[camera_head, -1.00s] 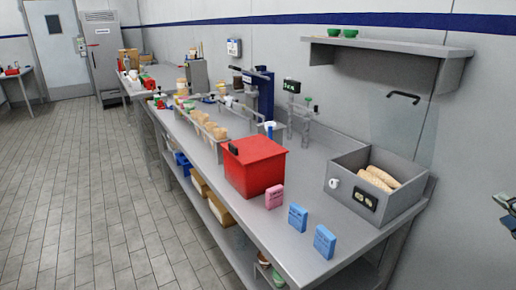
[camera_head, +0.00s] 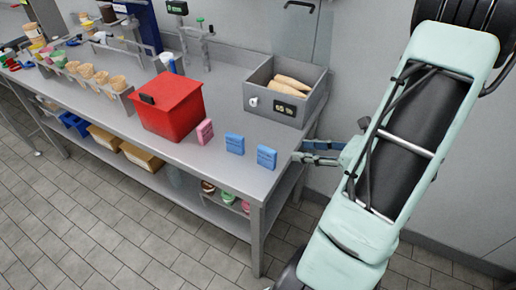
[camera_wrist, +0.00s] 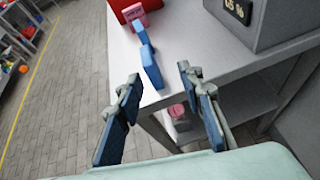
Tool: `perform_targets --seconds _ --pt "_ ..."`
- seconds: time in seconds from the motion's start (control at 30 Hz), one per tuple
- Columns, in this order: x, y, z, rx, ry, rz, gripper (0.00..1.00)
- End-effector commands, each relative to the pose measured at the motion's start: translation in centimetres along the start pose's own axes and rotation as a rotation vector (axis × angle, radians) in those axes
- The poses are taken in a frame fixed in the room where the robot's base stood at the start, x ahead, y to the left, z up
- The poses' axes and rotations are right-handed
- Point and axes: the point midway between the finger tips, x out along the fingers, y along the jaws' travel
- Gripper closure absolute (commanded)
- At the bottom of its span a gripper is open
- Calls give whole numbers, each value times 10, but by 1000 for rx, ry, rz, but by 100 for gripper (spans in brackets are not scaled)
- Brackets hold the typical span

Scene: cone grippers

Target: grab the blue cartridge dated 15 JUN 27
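Two blue cartridges stand upright near the front right corner of the metal counter, a left one (camera_head: 234,143) and a right one (camera_head: 266,158). The wrist view shows the right one (camera_wrist: 151,68) nearer and the left one (camera_wrist: 141,34) behind it. Their dates are too small to read. A pink cartridge (camera_head: 204,131) stands to their left. My gripper (camera_head: 301,152) is just right of the right blue cartridge, beside the counter's end. In the wrist view my gripper (camera_wrist: 159,75) has its fingers spread with nothing between them, and the right blue cartridge lies beyond the fingertips.
A red box (camera_head: 170,106) stands left of the cartridges. A grey open bin (camera_head: 290,100) with cones stands behind them. The counter (camera_head: 200,158) has a lower shelf holding several tubs (camera_head: 227,197). Bare counter lies around the blue cartridges. A wall is to the right.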

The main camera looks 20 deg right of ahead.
Motion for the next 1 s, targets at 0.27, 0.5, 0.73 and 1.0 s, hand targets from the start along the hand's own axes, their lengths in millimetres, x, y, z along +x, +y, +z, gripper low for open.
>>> perform_targets --seconds 0.27,0.5,0.73,1.0 --pt "16 14 3 -96 -50 64 65" --pt "54 17 4 -97 -50 66 65" --pt "72 18 4 -95 -49 64 65" --pt "110 22 3 -96 -49 65 65"
